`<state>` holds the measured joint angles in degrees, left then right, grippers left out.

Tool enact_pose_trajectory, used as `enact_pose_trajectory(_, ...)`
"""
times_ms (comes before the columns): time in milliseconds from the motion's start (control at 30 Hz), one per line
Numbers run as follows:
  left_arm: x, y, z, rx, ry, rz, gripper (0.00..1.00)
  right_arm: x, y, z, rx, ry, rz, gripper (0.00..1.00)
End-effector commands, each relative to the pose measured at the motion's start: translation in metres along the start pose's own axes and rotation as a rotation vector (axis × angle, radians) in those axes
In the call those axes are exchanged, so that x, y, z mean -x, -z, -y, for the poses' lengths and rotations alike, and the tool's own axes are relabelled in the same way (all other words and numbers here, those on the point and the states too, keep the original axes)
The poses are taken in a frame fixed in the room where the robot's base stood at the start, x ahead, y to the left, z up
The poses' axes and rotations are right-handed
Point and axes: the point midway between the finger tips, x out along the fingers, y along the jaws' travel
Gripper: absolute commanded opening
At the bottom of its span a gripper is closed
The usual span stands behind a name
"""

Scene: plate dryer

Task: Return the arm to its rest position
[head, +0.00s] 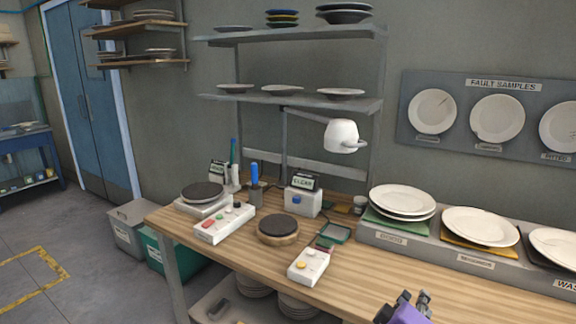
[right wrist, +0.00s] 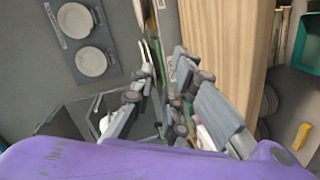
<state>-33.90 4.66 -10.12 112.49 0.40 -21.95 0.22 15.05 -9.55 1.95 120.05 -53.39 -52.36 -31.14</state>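My right gripper (head: 413,298) shows at the bottom of the head view, in front of the wooden workbench (head: 350,280) and toward its right part. Its purple body is cut off by the picture's lower edge. In the right wrist view the two fingers of this gripper (right wrist: 167,60) stand apart with a gap between them, and I see nothing held. My left gripper is in neither view.
Plates lie on a grey sorting rack (head: 372,235) at the bench's right. A scale (head: 203,196), control boxes, a round pad (head: 278,229) and a lamp (head: 341,136) occupy the left and middle. Floor at left has open room.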

Motion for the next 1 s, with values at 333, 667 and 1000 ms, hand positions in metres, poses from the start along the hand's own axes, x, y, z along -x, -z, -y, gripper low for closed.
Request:
enact_pose_trajectory(333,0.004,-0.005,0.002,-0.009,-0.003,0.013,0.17,0.039,0.013,0.126,-0.513,0.357,-0.271,0.14)
enact_pose_trajectory(667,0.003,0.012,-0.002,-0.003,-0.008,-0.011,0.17,0.147,-0.133,0.261,-0.825,0.716,-0.078,0.14)
enact_pose_trajectory(1000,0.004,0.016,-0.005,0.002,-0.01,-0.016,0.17,0.229,-0.245,0.304,-0.797,0.817,0.124,0.14)
